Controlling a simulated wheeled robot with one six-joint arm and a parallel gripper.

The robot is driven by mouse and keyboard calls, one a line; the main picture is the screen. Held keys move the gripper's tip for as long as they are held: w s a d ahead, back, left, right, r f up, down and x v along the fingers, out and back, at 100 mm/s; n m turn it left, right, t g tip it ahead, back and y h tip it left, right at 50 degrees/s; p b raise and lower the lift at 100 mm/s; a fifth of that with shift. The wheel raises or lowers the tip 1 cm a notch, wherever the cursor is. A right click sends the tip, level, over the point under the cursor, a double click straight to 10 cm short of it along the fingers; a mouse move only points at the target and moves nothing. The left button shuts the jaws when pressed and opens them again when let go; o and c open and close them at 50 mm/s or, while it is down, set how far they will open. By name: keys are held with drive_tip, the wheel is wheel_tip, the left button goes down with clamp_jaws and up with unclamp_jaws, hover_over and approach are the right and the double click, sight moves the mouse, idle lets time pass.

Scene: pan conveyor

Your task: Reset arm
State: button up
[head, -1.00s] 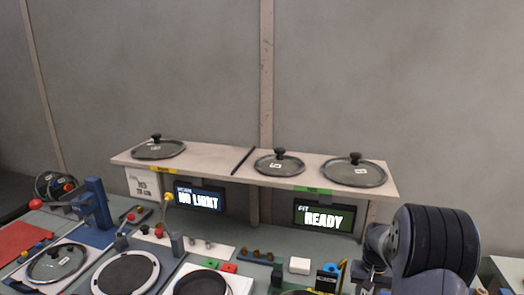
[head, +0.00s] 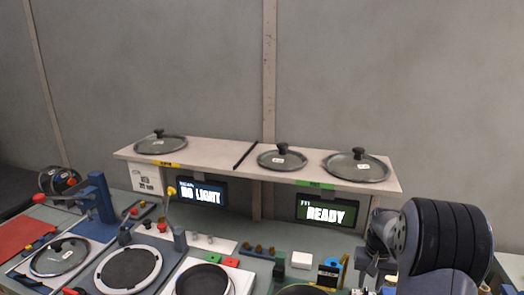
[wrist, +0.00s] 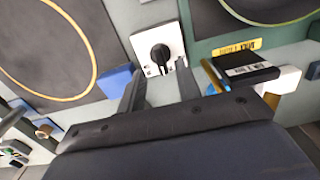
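My arm (head: 440,245) stands at the right edge of the head view, bent over the worktable. My gripper (wrist: 160,75) shows in the wrist view with its two dark fingers apart and nothing visibly held between them. Just beyond the fingertips is a white block with a black knob (wrist: 158,48); whether the fingers touch it I cannot tell. In the head view the fingers are not clearly visible beside the arm's bulk.
A shelf (head: 225,165) at the back bears several glass lids. Below it, one display (head: 203,193) reads "NO LIGHT" and another (head: 327,212) "READY". Pans, a blue press (head: 98,205) and small blocks crowd the worktable. The wall above the shelf is bare.

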sight(366, 293)
wheel_tip(366, 293, up, 7)
wheel_tip(366, 293, down, 11)
drive_tip(key=shift+r+p, duration=0.2)
drive_tip(key=shift+p, duration=0.15)
drive_tip(key=shift+f, duration=0.2)
drive_tip(key=m+p, duration=0.3)
drive_tip(key=m, duration=0.3)
drive_tip(key=shift+r, duration=0.1)
drive_tip(key=m+p, duration=0.2)
drive_tip(key=m, duration=0.1)
drive_tip(key=shift+m, duration=0.3)
drive_tip(key=shift+a+m+p, duration=0.1)
drive_tip(key=shift+m+p, duration=0.45)
drive_tip(key=shift+m, duration=0.05)
